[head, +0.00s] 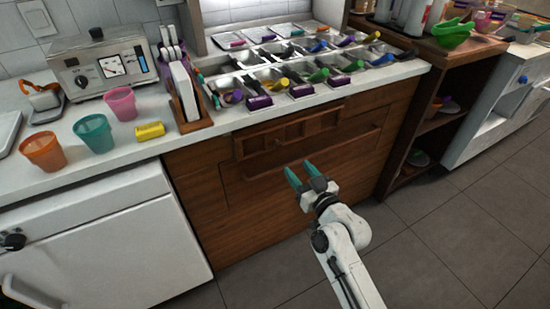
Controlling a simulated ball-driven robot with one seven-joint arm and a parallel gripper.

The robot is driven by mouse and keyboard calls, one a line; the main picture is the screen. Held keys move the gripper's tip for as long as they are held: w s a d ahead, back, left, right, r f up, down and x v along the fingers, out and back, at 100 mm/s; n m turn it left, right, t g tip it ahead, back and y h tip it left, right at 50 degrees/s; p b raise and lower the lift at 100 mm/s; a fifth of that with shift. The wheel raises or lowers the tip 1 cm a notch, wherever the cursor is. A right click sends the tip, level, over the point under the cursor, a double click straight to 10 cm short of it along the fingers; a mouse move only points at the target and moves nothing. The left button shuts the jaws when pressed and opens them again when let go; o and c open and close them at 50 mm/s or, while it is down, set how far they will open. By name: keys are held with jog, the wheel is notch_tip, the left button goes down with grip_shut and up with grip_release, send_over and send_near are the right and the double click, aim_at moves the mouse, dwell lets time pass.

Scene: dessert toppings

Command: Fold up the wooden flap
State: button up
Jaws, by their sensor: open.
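The wooden flap (318,149) is on the front of the brown wooden cabinet (205,203), below the white counter. It seems to stick out a little from the cabinet front as a narrow brown board under a slotted wooden panel (290,132). How far it is folded is hard to tell. My gripper (299,172) has teal fingertips and is open and empty. It is in front of the cabinet, just below the flap in the picture. I cannot tell whether it touches the wood.
Topping trays with colourful scoops (290,75) sit on the counter (120,135) above. Orange (43,151), teal (94,133) and pink (121,103) cups stand at left. An open wooden shelf (420,130) stands right of the cabinet. The tiled floor (440,240) is clear.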

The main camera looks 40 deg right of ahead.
aim_at(280, 147)
jog(key=p+x, duration=0.1)
jog(key=x, duration=0.8)
jog(key=shift+w+d, duration=0.1)
jog(key=shift+w, duration=0.25)
jog(key=shift+c, duration=0.3)
grip_shut()
